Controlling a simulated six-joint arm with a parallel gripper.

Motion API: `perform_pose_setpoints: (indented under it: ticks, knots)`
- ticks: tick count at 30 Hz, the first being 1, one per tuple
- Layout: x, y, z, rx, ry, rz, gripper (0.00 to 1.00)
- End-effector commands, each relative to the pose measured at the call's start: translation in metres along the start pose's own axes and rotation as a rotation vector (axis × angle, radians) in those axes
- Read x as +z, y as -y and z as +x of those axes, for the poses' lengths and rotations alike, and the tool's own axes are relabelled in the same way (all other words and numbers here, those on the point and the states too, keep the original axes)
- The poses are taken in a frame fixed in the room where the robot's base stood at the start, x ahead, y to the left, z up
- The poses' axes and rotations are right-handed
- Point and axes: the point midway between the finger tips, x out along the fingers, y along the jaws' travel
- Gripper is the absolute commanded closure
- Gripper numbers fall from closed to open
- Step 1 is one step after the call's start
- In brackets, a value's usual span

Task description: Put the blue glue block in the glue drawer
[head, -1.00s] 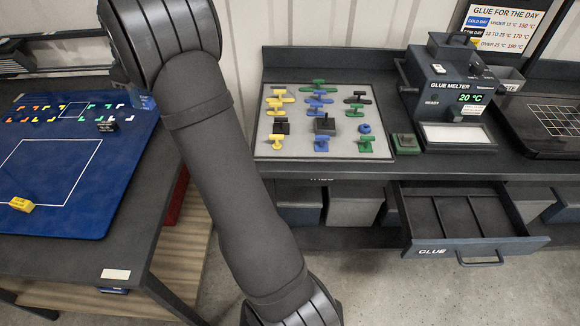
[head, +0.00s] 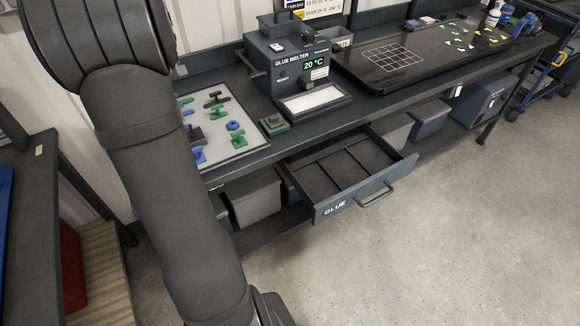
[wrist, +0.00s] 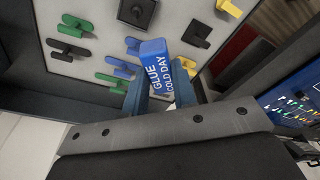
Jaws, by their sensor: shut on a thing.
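The blue glue block (wrist: 156,72) shows in the wrist view, lettered "GLUE COLD DAY" in white. My gripper (wrist: 160,90) is shut on it, with a finger on each side. The gripper and block are out of the head view, where only my arm shows. The glue drawer (head: 335,205), a dark drawer lettered "GLUE" under the bench, is pulled open in the head view. It has several long compartments, which look empty.
A grey board (head: 225,140) with coloured T-shaped pieces lies on the bench; it also fills the wrist view's background (wrist: 90,75). The glue melter (head: 290,60), reading 20 °C, stands behind the drawer. Floor before the drawer is clear.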

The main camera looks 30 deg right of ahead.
Motion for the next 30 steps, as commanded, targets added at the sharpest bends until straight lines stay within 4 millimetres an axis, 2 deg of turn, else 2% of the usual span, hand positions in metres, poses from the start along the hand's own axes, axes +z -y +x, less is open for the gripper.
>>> perform_pose_setpoints:
  ticks: [1, 6, 13, 18, 24, 30]
  knots:
    - [0.021, -0.015, -0.004, 0.007, -0.001, 0.041, 0.98]
    - [0.086, -0.051, -0.013, 0.023, 0.0, 0.154, 0.98]
    - [0.178, -0.084, -0.026, 0.047, -0.001, 0.308, 0.98]
    - [0.247, -0.096, -0.035, 0.064, -0.001, 0.422, 0.98]
    - [0.321, -0.098, -0.045, 0.082, -0.001, 0.544, 0.98]
    - [0.369, -0.094, -0.051, 0.095, -0.002, 0.625, 0.98]
